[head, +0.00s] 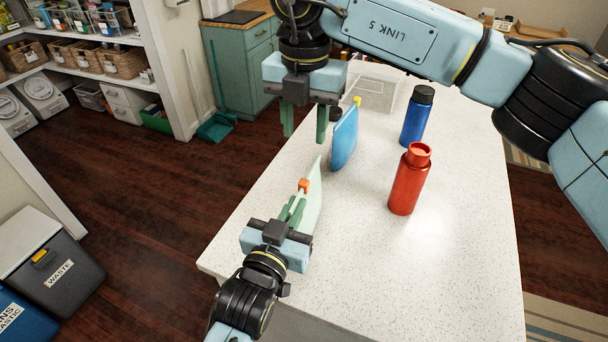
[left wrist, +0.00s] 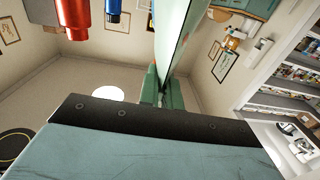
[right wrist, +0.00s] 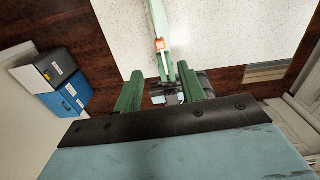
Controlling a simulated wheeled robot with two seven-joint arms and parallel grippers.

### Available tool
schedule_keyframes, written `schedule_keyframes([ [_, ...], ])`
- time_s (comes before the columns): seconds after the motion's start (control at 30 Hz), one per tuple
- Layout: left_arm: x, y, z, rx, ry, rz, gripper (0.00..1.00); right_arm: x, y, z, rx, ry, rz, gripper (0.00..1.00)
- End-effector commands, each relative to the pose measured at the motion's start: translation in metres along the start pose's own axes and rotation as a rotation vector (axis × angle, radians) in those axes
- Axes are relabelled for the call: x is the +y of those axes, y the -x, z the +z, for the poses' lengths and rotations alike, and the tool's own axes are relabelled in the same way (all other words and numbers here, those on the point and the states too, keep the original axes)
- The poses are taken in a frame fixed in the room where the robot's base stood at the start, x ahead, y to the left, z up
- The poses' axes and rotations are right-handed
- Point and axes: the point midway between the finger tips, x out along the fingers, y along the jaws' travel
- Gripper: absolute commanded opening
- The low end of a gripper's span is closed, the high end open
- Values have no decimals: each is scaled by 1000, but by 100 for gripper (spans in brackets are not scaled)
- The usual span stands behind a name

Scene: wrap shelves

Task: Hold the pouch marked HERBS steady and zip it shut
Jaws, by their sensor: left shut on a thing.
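A pale green pouch (head: 313,200) stands upright on the white counter, with an orange zip slider (head: 304,186) on its top edge. No label is readable on it. My left gripper (head: 296,209) is shut on its near end; the pouch also shows between those fingers in the left wrist view (left wrist: 178,40). My right gripper (head: 304,132) is open and empty, in the air beyond the pouch and above it. In the right wrist view the orange slider (right wrist: 160,45) shows beyond the open fingers, apart from them. A blue pouch (head: 345,138) with a yellow slider stands farther back.
A red bottle (head: 407,182) and a blue bottle (head: 417,118) stand right of the pouches. A clear bin (head: 378,92) sits at the back of the counter (head: 350,270). The near right counter is clear. A waste bin (head: 58,275) stands on the floor at left.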

Motion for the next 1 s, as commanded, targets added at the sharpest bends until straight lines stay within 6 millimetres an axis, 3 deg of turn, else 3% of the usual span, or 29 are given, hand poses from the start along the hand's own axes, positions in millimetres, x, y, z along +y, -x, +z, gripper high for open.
schedule_keyframes([
  [0.6,0,0,1,-3,-2,-1,0,-1,-104,0,2,-2,-2,40],
  [1.0,0,0,1,-3,-2,-1,0,0,-117,0,0,0,0,40],
])
